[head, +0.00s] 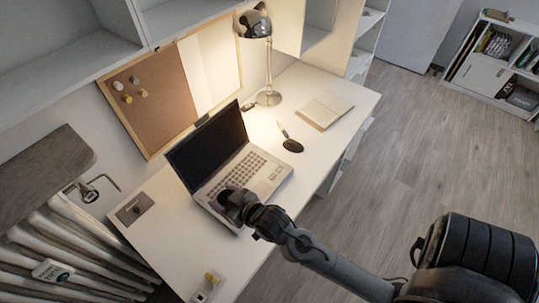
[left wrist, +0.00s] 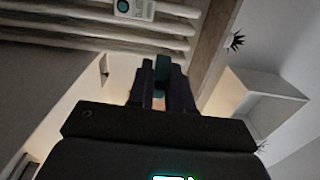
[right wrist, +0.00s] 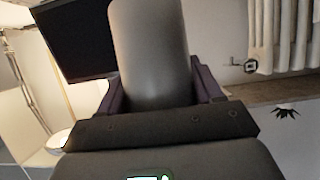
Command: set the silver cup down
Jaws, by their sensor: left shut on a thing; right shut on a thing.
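The silver cup (right wrist: 150,50) is a smooth grey cylinder between the fingers of my right gripper (right wrist: 152,90) in the right wrist view. That gripper is shut on it. In the head view my right gripper (head: 232,203) is over the front left part of the laptop's keyboard side, and I cannot make out the cup there. My left gripper (left wrist: 161,80) shows only in the left wrist view. It is shut on a narrow dark green thing (left wrist: 162,68), which I cannot identify.
The open laptop (head: 262,178) stands on the white desk (head: 160,235). A grey plate-like item (head: 134,209) lies at the left. A small yellow-topped item (head: 211,279) is near the front.

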